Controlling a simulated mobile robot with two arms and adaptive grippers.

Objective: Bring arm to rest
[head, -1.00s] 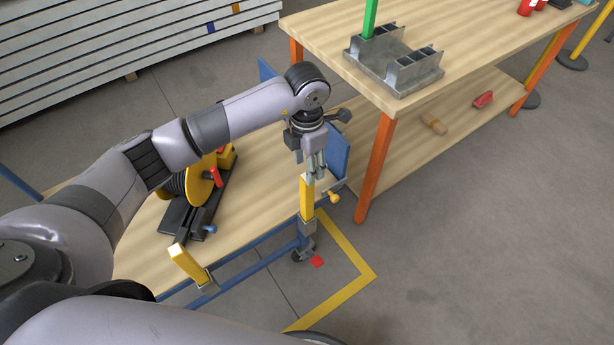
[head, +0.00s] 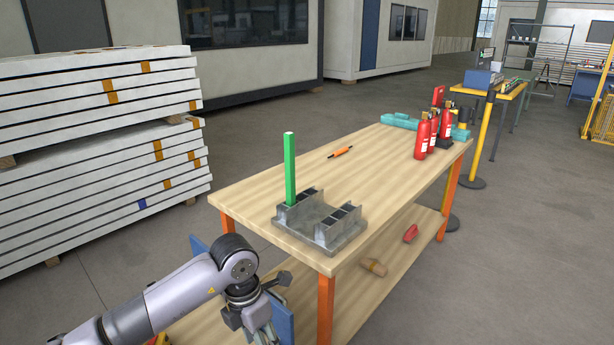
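My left arm (head: 180,297) comes in from the lower left, in grey and dark sections. Its wrist is bent downward at the near left corner of the wooden workbench (head: 250,200). My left gripper (head: 265,336) points down beside a blue panel (head: 281,318), below the bench top. The bottom edge of the picture cuts off its fingertips, so I cannot tell whether it is open or shut, or whether it holds anything. My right gripper is out of view.
A metal fixture (head: 345,238) with an upright green bar (head: 290,170) stands on the bench. An orange pen-like tool (head: 340,152) and red extinguishers (head: 423,137) are farther back. White panel stacks (head: 90,160) stand at left.

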